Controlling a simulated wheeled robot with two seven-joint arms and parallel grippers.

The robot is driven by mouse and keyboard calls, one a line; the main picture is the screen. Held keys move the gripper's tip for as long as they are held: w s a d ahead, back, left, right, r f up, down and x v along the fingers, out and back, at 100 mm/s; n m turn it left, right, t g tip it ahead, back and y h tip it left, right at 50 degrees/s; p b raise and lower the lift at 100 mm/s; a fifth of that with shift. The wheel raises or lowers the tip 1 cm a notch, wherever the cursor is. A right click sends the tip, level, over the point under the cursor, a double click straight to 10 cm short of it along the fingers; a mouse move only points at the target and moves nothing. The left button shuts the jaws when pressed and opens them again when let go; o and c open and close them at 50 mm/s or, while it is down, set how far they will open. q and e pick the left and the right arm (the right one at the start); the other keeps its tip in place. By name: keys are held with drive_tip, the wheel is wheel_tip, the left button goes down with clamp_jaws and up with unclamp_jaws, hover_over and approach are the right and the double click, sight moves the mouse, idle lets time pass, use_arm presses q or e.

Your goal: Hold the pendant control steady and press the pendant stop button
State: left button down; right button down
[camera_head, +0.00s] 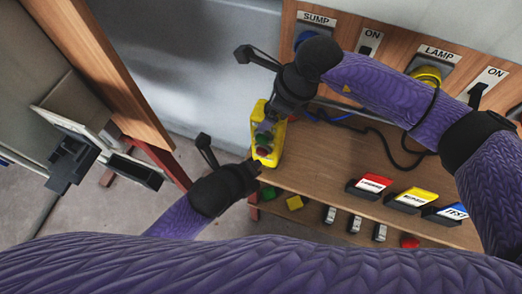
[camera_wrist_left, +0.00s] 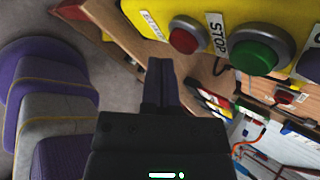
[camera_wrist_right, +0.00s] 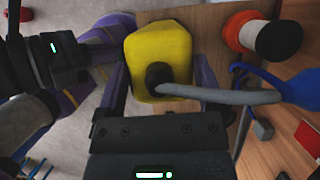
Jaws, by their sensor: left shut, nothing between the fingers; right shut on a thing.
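The yellow pendant control (camera_head: 278,146) hangs in front of the bench. The left wrist view shows its face (camera_wrist_left: 135,12) with a red button (camera_wrist_left: 185,40), a green button (camera_wrist_left: 262,50) and a STOP label (camera_wrist_left: 216,36) between them. My right gripper (camera_head: 270,112) is shut on the pendant's upper end; its fingers flank the yellow body (camera_wrist_right: 160,45) in the right wrist view. My left gripper (camera_head: 257,166) is shut and empty at the pendant's lower end. Its fingertips (camera_wrist_left: 160,68) are just below the red button in the left wrist view; contact cannot be told.
A wooden panel (camera_head: 390,58) with SUMP and LAMP controls stands behind. The wooden bench shelf (camera_head: 330,172) carries red, yellow and blue labelled blocks (camera_head: 410,199) and small items below. A grey cable (camera_wrist_right: 225,95) leaves the pendant. A wooden post (camera_head: 100,70) rises at left.

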idle(0.4)
use_arm(q)
drive_tip(key=shift+w+d, duration=0.15)
drive_tip(key=shift+w, duration=0.25)
drive_tip(key=shift+w+d, duration=0.15)
drive_tip(key=shift+w, duration=0.35)
idle(0.5)
drive_tip(key=shift+s, duration=0.1)
drive_tip(key=shift+s+a, duration=0.3)
drive_tip(key=shift+s, duration=0.5)
drive_tip(key=s, duration=0.1)
drive_tip(key=s+a, duration=0.1)
drive_tip(key=s, duration=0.2)
drive_tip(key=shift+s+a, duration=0.25)
drive_tip(key=shift+s, duration=0.15)
idle(0.4)
